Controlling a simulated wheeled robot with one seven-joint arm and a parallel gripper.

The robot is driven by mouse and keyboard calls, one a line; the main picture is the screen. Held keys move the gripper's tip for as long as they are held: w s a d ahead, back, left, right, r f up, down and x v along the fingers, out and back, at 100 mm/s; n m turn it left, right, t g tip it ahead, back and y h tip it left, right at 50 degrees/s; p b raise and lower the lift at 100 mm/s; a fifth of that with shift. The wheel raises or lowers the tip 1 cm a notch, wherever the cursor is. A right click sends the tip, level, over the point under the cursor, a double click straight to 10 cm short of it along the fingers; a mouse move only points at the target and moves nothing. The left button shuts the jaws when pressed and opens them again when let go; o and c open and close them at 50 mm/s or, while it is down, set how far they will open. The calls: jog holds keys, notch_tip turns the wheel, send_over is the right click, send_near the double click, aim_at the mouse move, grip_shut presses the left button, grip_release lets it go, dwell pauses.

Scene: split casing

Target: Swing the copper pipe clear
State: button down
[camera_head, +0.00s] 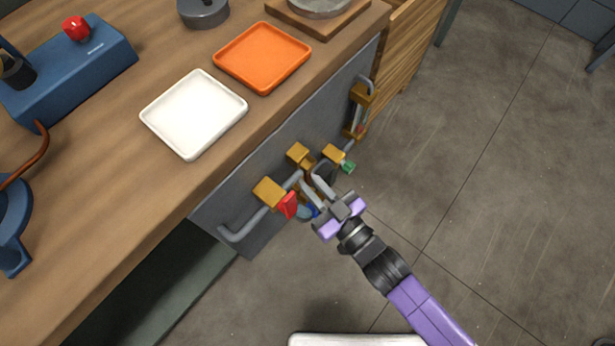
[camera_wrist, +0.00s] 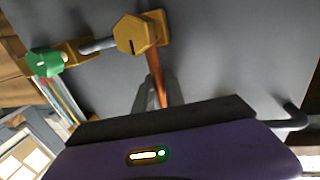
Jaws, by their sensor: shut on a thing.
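The copper pipe (camera_wrist: 154,70) runs down from a brass hex fitting (camera_wrist: 135,35) in the wrist view. Its lower part passes between the fingers of my gripper (camera_wrist: 157,98), which is shut on it. In the head view my gripper (camera_head: 312,182) reaches the grey panel on the front of the bench, among brass fittings (camera_head: 299,154). There the pipe is mostly hidden by the fingers and fittings. The pipe's lower end is hidden behind my gripper in the wrist view.
Grey pipes (camera_head: 243,229) run along the panel. A red handle (camera_head: 288,205), a green handle (camera_head: 347,167) and a blue one (camera_head: 313,211) sit close around my gripper. White (camera_head: 194,112) and orange (camera_head: 262,57) trays lie on the bench.

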aim_at(279, 182)
jog(key=shift+r, duration=0.1)
dwell(0.4)
jog(key=s+m+p, duration=0.1)
jog(key=a+m+p, duration=0.1)
jog(key=m+p, duration=0.1)
jog(key=s+a+r+m+g+p, duration=0.1)
jog(key=shift+s+m+p, duration=0.3)
jog(key=shift+s+p, duration=0.05)
jog(key=m, duration=0.1)
jog(key=s+a+r+m+p, duration=0.1)
jog(key=shift+s+m+p, duration=0.25)
jog(key=shift+m+p, duration=0.05)
jog(key=shift+m, duration=0.1)
jog(key=shift+s+a+r+m+g+p, duration=0.4)
jog(key=shift+m+g, duration=0.2)
jog(key=shift+m, duration=0.3)
jog(key=c, duration=1.4)
grip_release()
jog(key=shift+r, duration=0.1)
jog(key=shift+a, duration=0.1)
